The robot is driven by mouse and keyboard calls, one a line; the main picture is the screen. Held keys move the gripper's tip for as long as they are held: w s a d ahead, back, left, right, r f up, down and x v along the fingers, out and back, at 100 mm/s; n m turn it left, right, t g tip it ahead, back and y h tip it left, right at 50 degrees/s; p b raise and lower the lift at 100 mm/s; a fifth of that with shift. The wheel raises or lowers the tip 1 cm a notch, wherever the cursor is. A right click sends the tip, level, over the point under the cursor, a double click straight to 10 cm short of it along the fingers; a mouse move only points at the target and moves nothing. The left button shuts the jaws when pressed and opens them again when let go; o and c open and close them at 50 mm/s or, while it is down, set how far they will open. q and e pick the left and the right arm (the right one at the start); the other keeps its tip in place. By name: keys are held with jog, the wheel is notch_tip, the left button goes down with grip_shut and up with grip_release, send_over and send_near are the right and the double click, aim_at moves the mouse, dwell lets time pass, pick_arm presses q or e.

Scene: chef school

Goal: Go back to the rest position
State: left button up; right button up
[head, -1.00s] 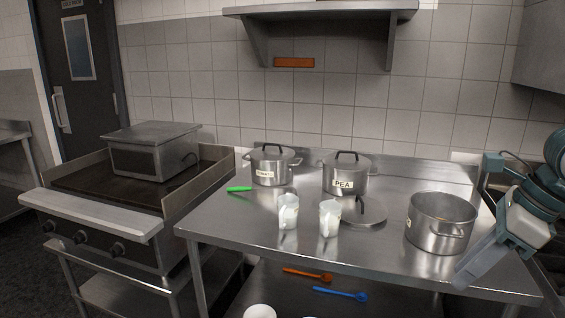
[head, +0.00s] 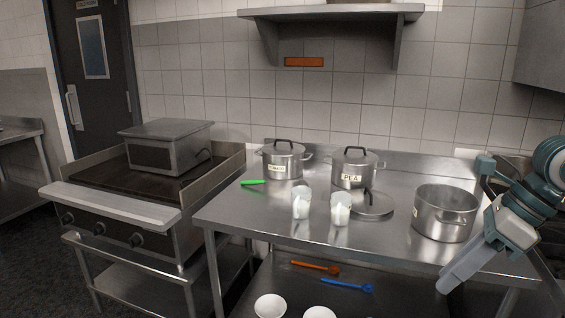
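My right gripper (head: 462,270) shows at the right of the head view, in front of the table's right part and beside the open pot. Its fingers point down and to the left and look close together, but I cannot tell whether they are open or shut. I see nothing held in it. My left gripper is out of view.
A steel table (head: 240,217) holds two lidded pots, one labelled PEA (head: 352,169), an open pot (head: 444,213), a loose lid (head: 373,204), two white-filled glasses (head: 301,204) and a green-handled utensil (head: 253,182). A griddle (head: 110,205) stands left.

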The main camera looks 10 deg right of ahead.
jog(key=w+a+f+m+y, duration=0.2)
jog(key=w+a+y, duration=0.2)
jog(key=a+y, duration=0.25)
jog(key=w+a+f+m+y, duration=0.3)
jog(key=w+a+y, duration=0.2)
jog(key=a+y, duration=0.15)
jog(key=w+d+f+m+t+h, duration=0.1)
jog(key=w+f+m+t+h, duration=0.1)
jog(key=w+f+m+t, duration=1.05)
notch_tip(320, 180, down, 15)
jog(key=s+d+m+t+h, duration=0.2)
jog(key=m+h, duration=0.4)
jog(key=m, duration=0.6)
jog(key=s+f+m+g+h, duration=0.2)
jog(key=s+f+m+h, duration=0.3)
jog(key=f, duration=0.8)
jog(key=s+f+m+g+h, duration=0.25)
jog(key=s+f, duration=0.35)
jog(key=f, duration=0.7)
jog(key=s+a+f+m+g, duration=0.2)
jog(key=s+a+f+g, duration=0.1)
jog(key=s+f, duration=0.6)
jog(key=s+a+f+m+g, duration=0.3)
jog(key=s+a+f, duration=0.2)
jog(key=s+f, duration=0.5)
jog(key=s, duration=0.6)
jog(key=shift+a+f+h, duration=0.2)
jog(key=shift+f+h, duration=0.05)
jog(key=shift+h, duration=0.1)
